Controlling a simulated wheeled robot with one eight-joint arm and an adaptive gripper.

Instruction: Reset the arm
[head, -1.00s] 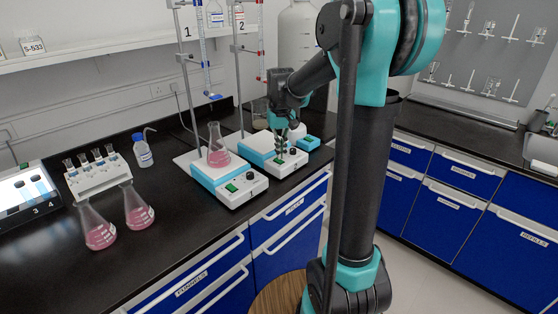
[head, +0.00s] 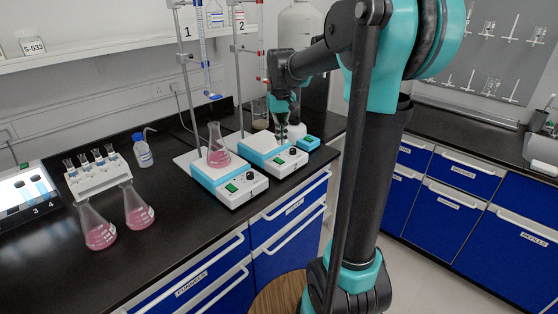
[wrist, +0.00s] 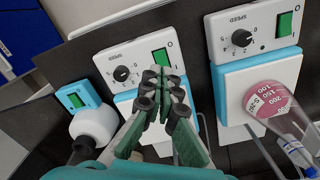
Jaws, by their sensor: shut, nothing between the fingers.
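My arm reaches over the bench from the right in the head view. My gripper (head: 283,134) hangs fingers down above the second stirrer (head: 272,153), the one by stand 2. In the wrist view my gripper (wrist: 163,88) has its fingers together with nothing between them, in front of that stirrer's speed knob and green switch. The first stirrer (head: 228,184) carries a flask (head: 218,150) of pink liquid. This flask also shows at the right of the wrist view (wrist: 268,98).
Two pink flasks (head: 100,232) (head: 139,212) stand front left near a white rack (head: 98,179). A wash bottle (head: 143,152) stands behind them. Stand rods with burettes (head: 204,52) rise behind the stirrers. A small blue device (head: 309,142) and a white round vessel (head: 296,131) are close to my gripper.

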